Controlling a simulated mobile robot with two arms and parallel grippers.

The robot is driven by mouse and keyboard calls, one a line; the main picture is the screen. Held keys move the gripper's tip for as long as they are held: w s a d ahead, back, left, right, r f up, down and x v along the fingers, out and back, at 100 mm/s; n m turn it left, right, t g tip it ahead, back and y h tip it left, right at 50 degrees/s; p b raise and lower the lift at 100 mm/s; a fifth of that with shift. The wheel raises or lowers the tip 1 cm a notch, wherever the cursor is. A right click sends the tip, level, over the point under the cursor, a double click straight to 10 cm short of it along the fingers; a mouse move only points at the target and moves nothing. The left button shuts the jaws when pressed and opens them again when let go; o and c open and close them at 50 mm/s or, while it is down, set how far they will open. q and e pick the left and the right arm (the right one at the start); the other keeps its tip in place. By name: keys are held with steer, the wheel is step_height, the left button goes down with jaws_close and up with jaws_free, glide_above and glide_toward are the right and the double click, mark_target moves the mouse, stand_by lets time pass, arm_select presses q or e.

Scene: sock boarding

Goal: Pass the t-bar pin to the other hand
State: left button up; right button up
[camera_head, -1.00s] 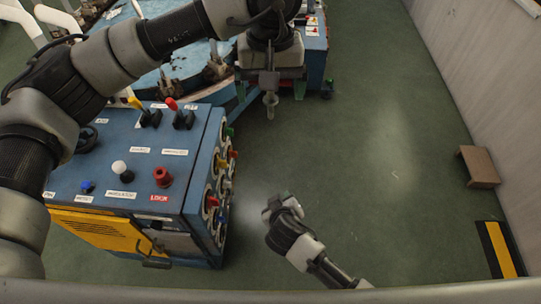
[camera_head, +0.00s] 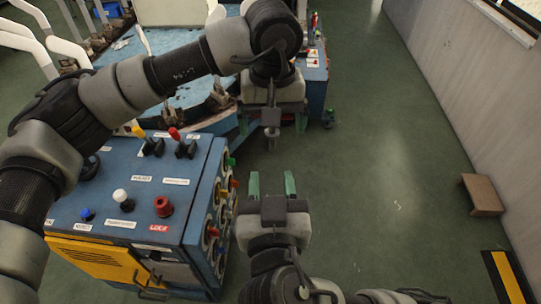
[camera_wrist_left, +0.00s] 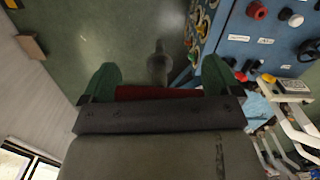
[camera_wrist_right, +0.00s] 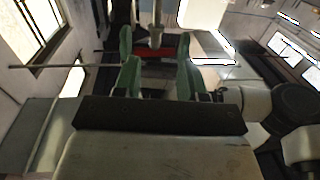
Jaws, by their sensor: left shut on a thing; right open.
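The t-bar pin (camera_head: 271,132) has a grey shaft that points down below my left gripper (camera_head: 271,112) in the head view. My left gripper is shut on it. In the left wrist view its grey shaft (camera_wrist_left: 158,66) and a red crossbar (camera_wrist_left: 158,93) show between the green fingers. My right gripper (camera_head: 271,184) is open and empty, just below the pin in the head picture, with its two green fingers pointing towards it. In the right wrist view the red bar (camera_wrist_right: 155,53) and grey shaft (camera_wrist_right: 157,31) show beyond the right fingers, apart from them.
A blue control cabinet (camera_head: 100,205) with knobs, levers and a yellow door stands at the left, close to both grippers. A blue machine (camera_head: 170,60) stands behind. Green floor is clear at the right, with a brown step (camera_head: 481,195) by the wall.

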mark_target(270, 138)
steer(key=w, duration=1)
steer(key=shift+w+a, duration=0.2)
steer(key=shift+w, duration=0.15)
